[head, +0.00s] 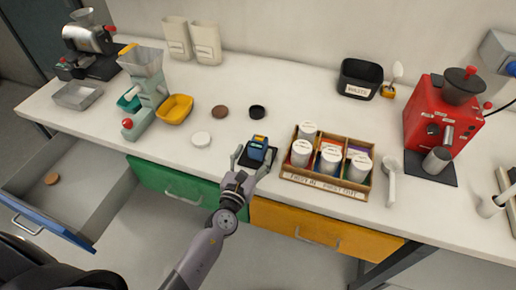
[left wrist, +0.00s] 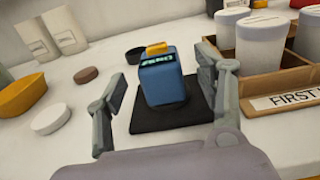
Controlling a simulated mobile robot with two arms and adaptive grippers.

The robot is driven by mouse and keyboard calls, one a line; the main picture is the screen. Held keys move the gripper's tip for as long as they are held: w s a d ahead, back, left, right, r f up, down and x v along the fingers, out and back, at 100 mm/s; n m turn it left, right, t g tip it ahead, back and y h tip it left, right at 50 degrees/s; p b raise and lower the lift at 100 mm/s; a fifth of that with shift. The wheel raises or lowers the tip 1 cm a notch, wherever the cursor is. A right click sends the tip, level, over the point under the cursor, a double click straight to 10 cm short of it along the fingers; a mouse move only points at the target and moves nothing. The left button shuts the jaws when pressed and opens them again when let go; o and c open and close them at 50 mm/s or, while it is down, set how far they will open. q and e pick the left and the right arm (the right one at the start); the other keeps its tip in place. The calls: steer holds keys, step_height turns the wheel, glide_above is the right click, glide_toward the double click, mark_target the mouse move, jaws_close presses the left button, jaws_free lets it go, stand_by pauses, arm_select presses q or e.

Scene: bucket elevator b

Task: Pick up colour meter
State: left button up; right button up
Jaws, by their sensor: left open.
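The colour meter (head: 257,148) is a small blue device with a yellow top. It stands on a black mat (head: 252,161) near the front of the white counter. In the left wrist view the colour meter (left wrist: 163,78) shows a green lit display and stands upright on the black mat (left wrist: 148,118). My left gripper (head: 254,157) is open, with one finger on each side of the meter. In the left wrist view my left gripper (left wrist: 163,90) shows a gap between the meter and both fingers. My right gripper is not in view.
A wooden crate (head: 322,186) with several white-lidded canisters stands close to the right. A white disc (head: 201,139), a brown disc (head: 220,112) and a black ring (head: 257,112) lie to the left and behind. An open drawer (head: 75,178) juts out at the left.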

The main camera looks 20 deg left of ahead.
mark_target(258, 142)
arm_select(q)
steer(key=w, duration=0.5)
steer(key=shift+f+p, duration=0.1)
steer(key=shift+p, duration=0.25)
steer(key=shift+s, duration=0.1)
steer(key=shift+c, duration=0.4)
jaws_close()
